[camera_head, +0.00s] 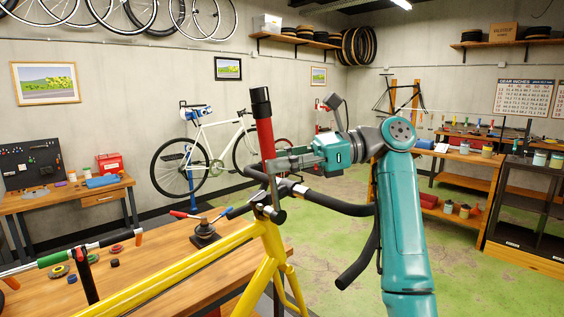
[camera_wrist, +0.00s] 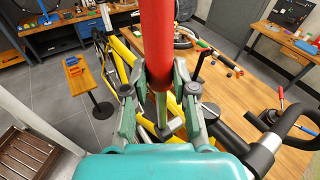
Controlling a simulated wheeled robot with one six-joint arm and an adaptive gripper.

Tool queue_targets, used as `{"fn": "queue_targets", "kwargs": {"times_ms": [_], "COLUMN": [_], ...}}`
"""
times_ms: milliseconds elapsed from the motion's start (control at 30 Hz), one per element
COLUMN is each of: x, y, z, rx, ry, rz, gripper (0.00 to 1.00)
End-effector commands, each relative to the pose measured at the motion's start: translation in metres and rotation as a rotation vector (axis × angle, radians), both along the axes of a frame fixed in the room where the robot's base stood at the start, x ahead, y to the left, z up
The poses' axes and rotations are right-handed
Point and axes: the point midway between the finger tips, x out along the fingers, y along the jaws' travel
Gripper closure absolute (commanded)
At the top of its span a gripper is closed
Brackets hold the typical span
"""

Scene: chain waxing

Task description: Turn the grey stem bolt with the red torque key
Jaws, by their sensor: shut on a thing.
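The red torque key (camera_head: 265,135) stands nearly upright with a black top end, above the front of the yellow bike frame (camera_head: 190,268). My gripper (camera_head: 271,163) is shut on the red key near its lower part. In the wrist view, my gripper's two fingers (camera_wrist: 158,82) close on the red key (camera_wrist: 157,40) from both sides. The dark stem and handlebar (camera_head: 325,199) of the yellow bike lie just below. The grey stem bolt cannot be made out clearly; the fingers and key cover that area. I cannot tell whether the key's tip touches it.
The wooden workbench (camera_head: 225,250) lies beneath the yellow frame and holds small parts and a dark stand (camera_head: 204,234). The curved handlebar is close to my arm. A white bike (camera_head: 215,145) stands behind. Green floor (camera_head: 330,240) is open to the right.

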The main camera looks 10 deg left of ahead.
Motion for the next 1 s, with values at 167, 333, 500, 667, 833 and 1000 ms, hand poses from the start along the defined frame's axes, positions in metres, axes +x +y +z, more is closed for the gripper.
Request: {"fn": "queue_targets", "kwargs": {"times_ms": [167, 333, 500, 667, 833, 1000], "x": [0.003, 0.006, 0.008, 0.011, 0.013, 0.015], "y": [0.004, 0.007, 0.011, 0.014, 0.017, 0.019], "z": [0.000, 0.001, 0.001, 0.001, 0.001, 0.000], "rx": [0.001, 0.001, 0.001, 0.001, 0.000, 0.000], "ry": [0.001, 0.000, 0.000, 0.000, 0.000, 0.001], "rz": [0.000, 0.000, 0.001, 0.001, 0.000, 0.001], "gripper": [1.00, 1.00, 1.00, 1.00, 1.00, 1.00]}}
